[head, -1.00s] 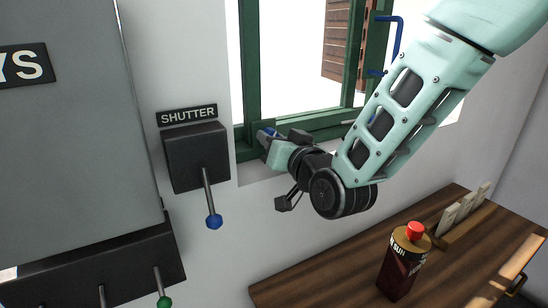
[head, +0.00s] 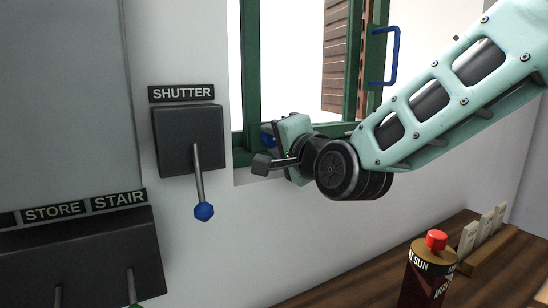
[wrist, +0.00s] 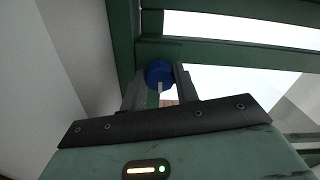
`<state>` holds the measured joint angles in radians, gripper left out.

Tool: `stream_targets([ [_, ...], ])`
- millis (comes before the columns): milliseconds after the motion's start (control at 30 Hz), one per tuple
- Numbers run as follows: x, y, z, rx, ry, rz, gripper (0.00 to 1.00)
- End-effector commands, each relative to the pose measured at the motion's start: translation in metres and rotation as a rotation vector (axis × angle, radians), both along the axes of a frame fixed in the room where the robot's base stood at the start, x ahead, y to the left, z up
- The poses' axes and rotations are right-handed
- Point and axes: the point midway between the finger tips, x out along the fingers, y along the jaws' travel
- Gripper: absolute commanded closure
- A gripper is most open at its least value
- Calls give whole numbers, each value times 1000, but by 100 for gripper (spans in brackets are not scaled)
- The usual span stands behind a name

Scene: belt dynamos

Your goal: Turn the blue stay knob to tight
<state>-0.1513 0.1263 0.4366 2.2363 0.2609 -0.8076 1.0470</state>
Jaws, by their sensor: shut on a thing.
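The blue stay knob (wrist: 159,72) sits on the green window frame, in the upper middle of the wrist view. It has a pale mark on its lower side. My gripper (wrist: 161,86) is shut on the knob, with one dark finger on each side of it. In the head view a little of the blue knob (head: 267,138) shows at the lower left of the window, mostly hidden by my gripper (head: 271,133). I cannot read any tight marking.
A black shutter box (head: 180,140) with a blue-tipped lever (head: 203,211) is on the wall at left. A blue handle (head: 395,55) is on the open window sash.

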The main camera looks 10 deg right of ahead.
Motion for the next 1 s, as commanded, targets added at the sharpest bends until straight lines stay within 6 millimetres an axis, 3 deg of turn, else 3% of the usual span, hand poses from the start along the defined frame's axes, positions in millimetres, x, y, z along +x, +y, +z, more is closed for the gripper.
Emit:
stream_targets([
  [500, 0, -1, -4, 403, 165, -1, 93],
  [1000, 1, -1, 0, 552, 232, -2, 93],
])
